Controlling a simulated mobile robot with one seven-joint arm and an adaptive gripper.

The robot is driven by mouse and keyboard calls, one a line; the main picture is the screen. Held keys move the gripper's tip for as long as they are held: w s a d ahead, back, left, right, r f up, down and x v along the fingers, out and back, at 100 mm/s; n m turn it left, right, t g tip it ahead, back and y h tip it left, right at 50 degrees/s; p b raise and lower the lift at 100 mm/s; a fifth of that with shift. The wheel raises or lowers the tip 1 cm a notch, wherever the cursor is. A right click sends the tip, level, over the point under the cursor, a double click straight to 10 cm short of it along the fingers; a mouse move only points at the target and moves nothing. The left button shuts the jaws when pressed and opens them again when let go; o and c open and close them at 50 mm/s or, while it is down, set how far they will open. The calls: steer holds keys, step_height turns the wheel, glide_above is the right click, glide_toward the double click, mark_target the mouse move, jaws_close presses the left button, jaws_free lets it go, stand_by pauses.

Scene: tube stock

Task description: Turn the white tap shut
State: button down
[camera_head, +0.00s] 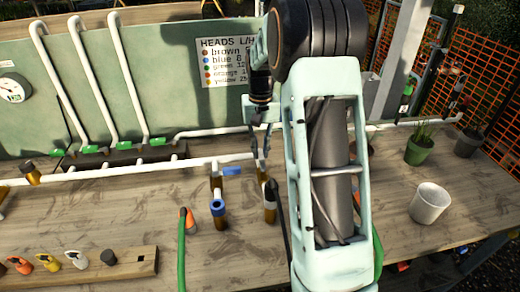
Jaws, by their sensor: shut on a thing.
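The white tap's brass body (262,173) shows on the white pipe (200,163), just left of my arm. Its handle is mostly hidden by my fingers, so its angle cannot be made out. My gripper (262,153) points down over this tap, with its fingertips closed at the handle. My arm covers the pipe just to the right.
A blue-lever tap (231,171) sits close on the left. Below stand a blue-collared brass fitting (218,208) and an orange hose end (188,219) with a green hose. A white pot (429,203) stands on the right. A wooden rack (120,268) holds coloured heads at the front left.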

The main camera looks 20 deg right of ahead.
steer(key=s+d+m+p, duration=0.3)
steer(key=s+m, duration=0.3)
steer(key=m, duration=1.1)
steer(key=shift+d+m, duration=0.3)
steer(key=shift+d, duration=0.15)
stand_by(0.4)
steer(key=c, duration=1.9)
jaws_free()
steer(key=shift+s, duration=0.1)
steer(key=shift+c, duration=0.2)
steer(key=shift+r, duration=0.15)
step_height(320, 180, up, 12)
